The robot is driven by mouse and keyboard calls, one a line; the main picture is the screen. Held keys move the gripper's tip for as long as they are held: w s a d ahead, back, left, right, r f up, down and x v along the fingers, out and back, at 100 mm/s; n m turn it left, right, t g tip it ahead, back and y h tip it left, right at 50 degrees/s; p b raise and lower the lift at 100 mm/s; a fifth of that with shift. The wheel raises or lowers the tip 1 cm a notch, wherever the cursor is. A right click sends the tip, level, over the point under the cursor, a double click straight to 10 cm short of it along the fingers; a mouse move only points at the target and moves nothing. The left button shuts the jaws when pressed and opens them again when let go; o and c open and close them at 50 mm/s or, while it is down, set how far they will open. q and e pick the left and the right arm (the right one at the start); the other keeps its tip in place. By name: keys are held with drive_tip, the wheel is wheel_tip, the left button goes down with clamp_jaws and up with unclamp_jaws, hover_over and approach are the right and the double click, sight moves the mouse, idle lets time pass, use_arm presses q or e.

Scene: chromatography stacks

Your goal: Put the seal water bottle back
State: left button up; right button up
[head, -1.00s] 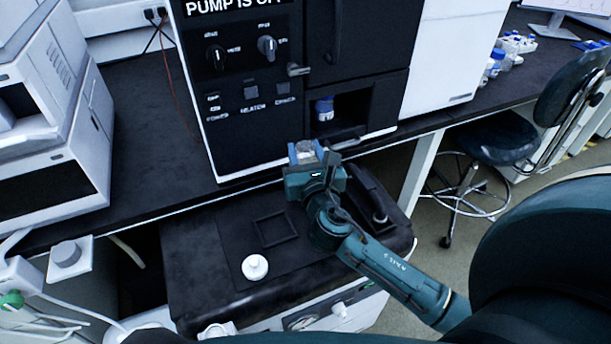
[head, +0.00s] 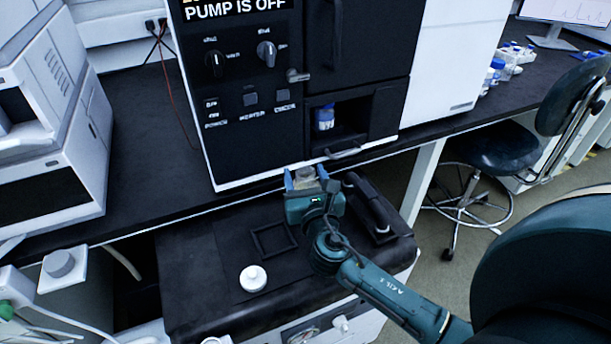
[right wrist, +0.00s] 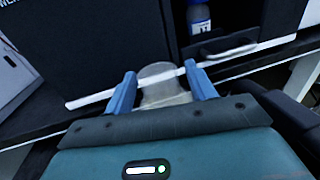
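My right gripper (head: 306,180) is in front of the black cabinet's lower edge, above the back of the black-topped cart. Its blue fingers close on the sides of a translucent, pale bottle; the bottle also shows between the fingers in the right wrist view (right wrist: 163,84). I take it for the seal water bottle; its lower part is hidden by the gripper. A thin square frame (head: 257,248) lies empty on the cart top, left of and nearer than the gripper. A round white cap-like piece (head: 253,279) lies in front of that frame. My left gripper is not in view.
The black cabinet (head: 250,150) reads "PUMP IS OFF"; a blue-capped bottle (head: 325,117) stands in its open bay. A black handle-like part (head: 371,208) lies on the cart, right of the gripper. The bench edge (head: 130,237) overhangs behind the cart. A stool (head: 495,148) stands at right.

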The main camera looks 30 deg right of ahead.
drive_tip(key=shift+o, duration=0.2)
drive_tip(key=shift+r, duration=0.15)
drive_tip(key=v, duration=1.2)
